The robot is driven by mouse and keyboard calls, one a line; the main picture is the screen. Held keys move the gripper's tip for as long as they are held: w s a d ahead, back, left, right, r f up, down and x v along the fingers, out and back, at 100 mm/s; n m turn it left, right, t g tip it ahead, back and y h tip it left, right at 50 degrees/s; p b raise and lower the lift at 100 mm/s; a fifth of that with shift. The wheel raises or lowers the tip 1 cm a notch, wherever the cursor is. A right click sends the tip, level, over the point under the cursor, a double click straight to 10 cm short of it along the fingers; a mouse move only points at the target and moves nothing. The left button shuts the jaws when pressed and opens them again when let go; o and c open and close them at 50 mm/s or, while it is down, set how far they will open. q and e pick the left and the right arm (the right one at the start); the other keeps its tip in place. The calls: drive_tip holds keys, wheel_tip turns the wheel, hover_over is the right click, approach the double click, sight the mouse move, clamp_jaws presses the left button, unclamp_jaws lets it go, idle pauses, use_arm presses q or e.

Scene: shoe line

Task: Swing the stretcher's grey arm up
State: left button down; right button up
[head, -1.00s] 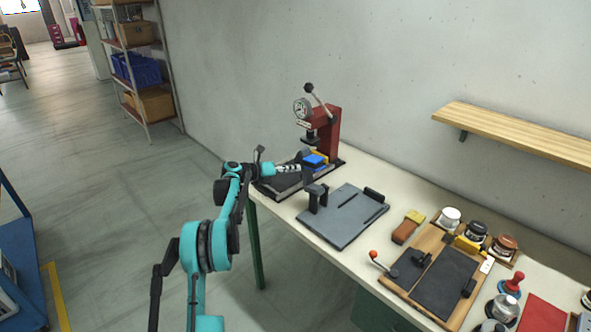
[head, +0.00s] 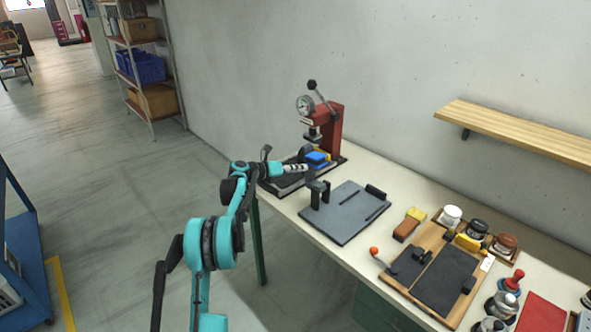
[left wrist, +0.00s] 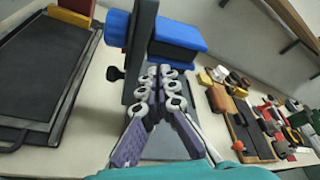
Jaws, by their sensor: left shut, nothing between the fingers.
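The dark grey base plate (head: 345,215), which I take to be the stretcher, lies on the bench with a dark upright (head: 318,195) at its left end. My left gripper (head: 305,168) is shut and empty, just above and left of that upright. In the left wrist view my shut fingertips (left wrist: 160,74) point at a dark grey bar (left wrist: 143,45) standing tall, with blue blocks (left wrist: 178,33) beside or behind it. I cannot tell whether the fingers touch the bar. My right gripper is not in view.
A red press (head: 330,130) with a gauge and lever stands behind my gripper. Its black tray (left wrist: 40,60) shows in the left wrist view. A wooden shelf (head: 520,135) hangs on the wall.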

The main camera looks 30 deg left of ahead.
use_arm(q)
drive_tip(key=s+a+p, duration=0.1)
drive_tip(key=s+a, duration=0.4)
drive_tip(key=s, duration=0.3)
drive_tip(key=shift+p, duration=0.3)
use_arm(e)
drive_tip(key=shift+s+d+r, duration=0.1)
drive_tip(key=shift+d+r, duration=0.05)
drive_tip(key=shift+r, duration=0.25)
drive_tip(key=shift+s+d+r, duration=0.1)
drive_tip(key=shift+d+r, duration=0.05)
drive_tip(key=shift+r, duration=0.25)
use_arm(q)
drive_tip(key=shift+a, duration=0.1)
